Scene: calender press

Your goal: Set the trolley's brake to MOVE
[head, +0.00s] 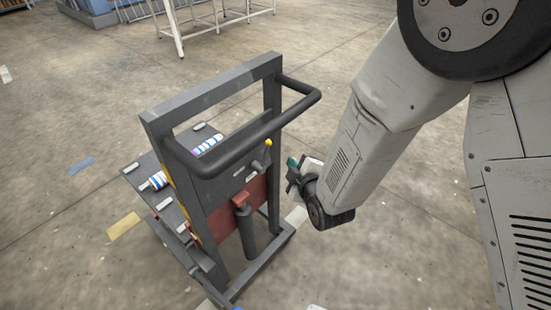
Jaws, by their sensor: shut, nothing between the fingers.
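The trolley (153,125) stands on the floor left of my arm, a dark grey upright frame with a black push handle (246,134) facing me. A small lever with a yellow tip (268,143) sticks up below the handle, near the right post; any MOVE marking is too small to read. Below it are a red panel and a dark cylinder with a red top (241,201). My gripper (291,174) is right of the trolley frame, beside and a little below the yellow-tipped lever, apart from it in the picture. Its fingers are small here and look shut and empty.
The trolley's low bed, with blue-and-white striped rolls (207,145), lies behind the frame. A white-legged table (178,38) and blue equipment stand at the back. Yellow (124,226) and blue floor markings lie at left. The concrete floor around the trolley is mostly clear.

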